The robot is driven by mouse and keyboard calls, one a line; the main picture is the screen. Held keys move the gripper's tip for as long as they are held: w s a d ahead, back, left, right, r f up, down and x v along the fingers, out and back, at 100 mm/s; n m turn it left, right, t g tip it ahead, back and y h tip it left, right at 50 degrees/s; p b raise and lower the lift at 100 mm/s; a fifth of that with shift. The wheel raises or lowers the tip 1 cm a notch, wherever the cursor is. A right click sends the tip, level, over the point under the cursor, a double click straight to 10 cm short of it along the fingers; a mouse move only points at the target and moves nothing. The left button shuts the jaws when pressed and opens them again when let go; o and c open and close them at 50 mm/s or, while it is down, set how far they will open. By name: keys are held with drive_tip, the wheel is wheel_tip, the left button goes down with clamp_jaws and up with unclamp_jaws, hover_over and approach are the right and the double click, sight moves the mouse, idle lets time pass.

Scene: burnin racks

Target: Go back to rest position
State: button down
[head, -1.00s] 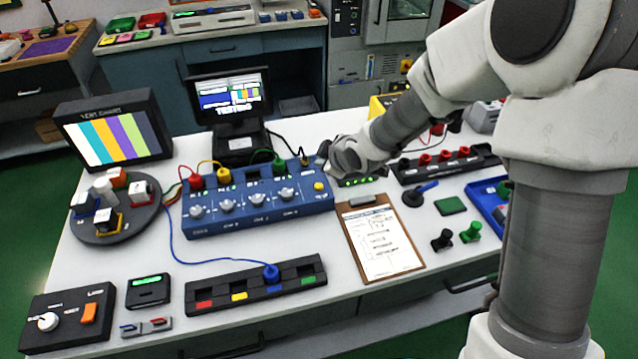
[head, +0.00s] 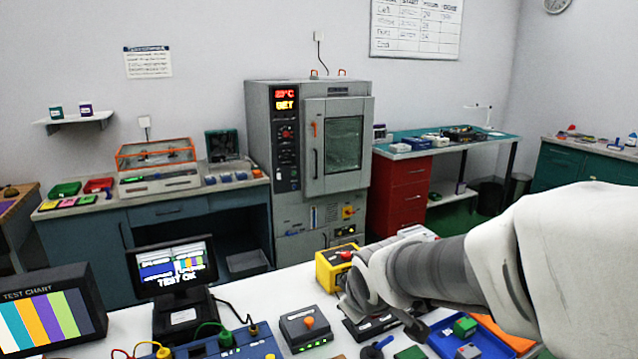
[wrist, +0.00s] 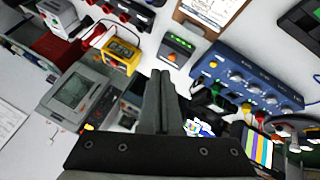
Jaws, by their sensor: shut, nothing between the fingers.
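My gripper (wrist: 160,85) is shut and empty in the wrist view, its two dark fingers pressed together, held up above the white bench. In the head view my arm reaches in from the right and its end hangs over the back of the bench, near a yellow meter (head: 338,268); the fingers are hard to make out there. A small grey box with an orange knob (head: 306,328) stands left of my arm's end. The blue channel box (head: 245,345) is cut off by the lower edge. A small screen (head: 172,268) reads "TEST OK".
A striped test chart display (head: 48,312) stands at the left. A blue tray (head: 455,345) lies under my forearm. Behind the bench are a grey oven cabinet (head: 290,195) reading 23°C and a red drawer unit (head: 400,200). The air above the bench's left and middle is free.

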drive_tip(key=s+d+r+m, duration=0.2)
drive_tip(key=s+m, duration=0.1)
drive_tip(key=s, duration=0.3)
drive_tip(key=s+d+r+m+g, duration=0.1)
drive_tip(key=s+d+r+m, duration=0.1)
drive_tip(key=s, duration=0.4)
drive_tip(key=s+d+r+m, duration=0.1)
drive_tip(key=s+d+m, duration=0.2)
drive_tip(key=s, duration=0.4)
drive_tip(key=shift+d+r+m+g+h+p, duration=0.3)
drive_tip(key=shift+d+r+g, duration=0.05)
drive_tip(key=shift+r+g, duration=0.05)
drive_tip(key=shift+a, duration=0.15)
idle(2.3)
